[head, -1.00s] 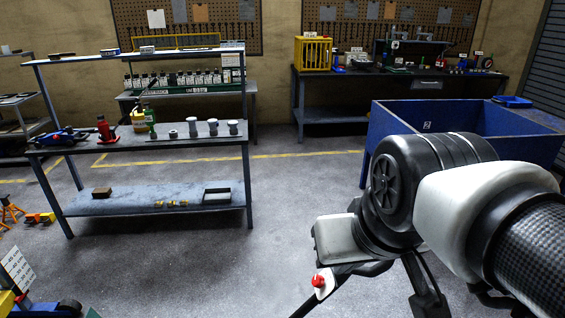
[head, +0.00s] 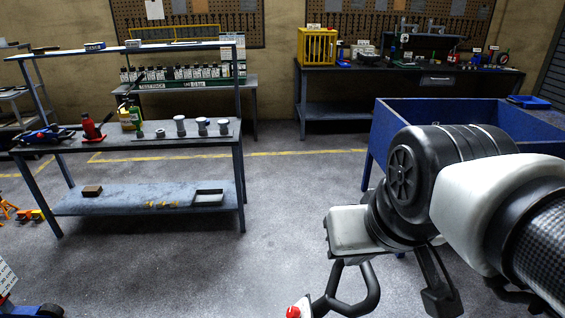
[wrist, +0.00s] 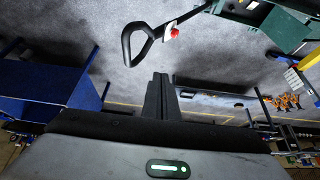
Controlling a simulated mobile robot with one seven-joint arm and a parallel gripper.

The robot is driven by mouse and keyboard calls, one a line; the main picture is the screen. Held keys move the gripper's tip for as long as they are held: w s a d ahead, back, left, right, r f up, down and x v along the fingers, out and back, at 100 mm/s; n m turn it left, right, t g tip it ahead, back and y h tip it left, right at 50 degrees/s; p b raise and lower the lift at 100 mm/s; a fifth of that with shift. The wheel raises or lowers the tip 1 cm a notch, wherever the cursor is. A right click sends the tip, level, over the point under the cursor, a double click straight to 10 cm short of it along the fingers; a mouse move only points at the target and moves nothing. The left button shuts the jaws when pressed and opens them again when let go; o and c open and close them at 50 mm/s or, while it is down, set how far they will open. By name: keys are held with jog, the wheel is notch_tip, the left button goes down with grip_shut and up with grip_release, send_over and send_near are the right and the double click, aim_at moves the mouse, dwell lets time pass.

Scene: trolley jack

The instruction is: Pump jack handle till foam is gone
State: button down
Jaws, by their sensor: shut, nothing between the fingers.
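The jack handle is a black bar ending in a loop (head: 345,292), with a red knob (head: 293,311) beside it, low in the head view. In the wrist view the loop (wrist: 127,42) and red knob (wrist: 174,32) show above my gripper (wrist: 159,78). The bar leads right toward a dark green body (wrist: 240,12), which seems to be the jack, cut off by the frame edge. My gripper is shut and empty; its fingers look apart from the handle. I cannot make out any foam.
A blue-legged workbench (head: 75,150) with bottles and metal cups stands at the left. A large blue tub (head: 440,108) is at the right, behind my arm. A dark bench (head: 400,75) stands at the back wall. The grey floor between is clear.

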jog(key=w+a+f+m+g+h+b, duration=0.1)
jog(key=w+a+f+h+b, duration=0.1)
jog(key=w+f+b, duration=0.5)
jog(key=w+a+f+m+g+h+b, duration=0.2)
jog(key=w+a+f+b, duration=0.2)
jog(key=f, duration=1.4)
jog(key=w+b, duration=0.3)
jog(key=w, duration=0.2)
jog(key=shift+w+a+f, duration=0.15)
jog(key=shift+w+f, duration=0.05)
jog(key=shift+f, duration=0.05)
jog(key=shift+f, duration=0.1)
jog(key=b, duration=0.2)
send_near(324, 300)
notch_tip(324, 300, down, 4)
jog(key=w+a, duration=0.1)
jog(key=w, duration=0.1)
jog(key=shift+s+d+f, duration=0.1)
jog(key=shift+d+f, duration=0.05)
jog(key=shift+d, duration=0.3)
jog(key=shift+s+d+f, duration=0.1)
jog(key=shift+d+f, duration=0.05)
jog(key=shift+d, duration=0.3)
jog(key=shift+s+d+f, duration=0.15)
jog(key=shift+d+f, duration=0.15)
jog(key=shift+d, duration=0.2)
jog(key=shift+f, duration=0.1)
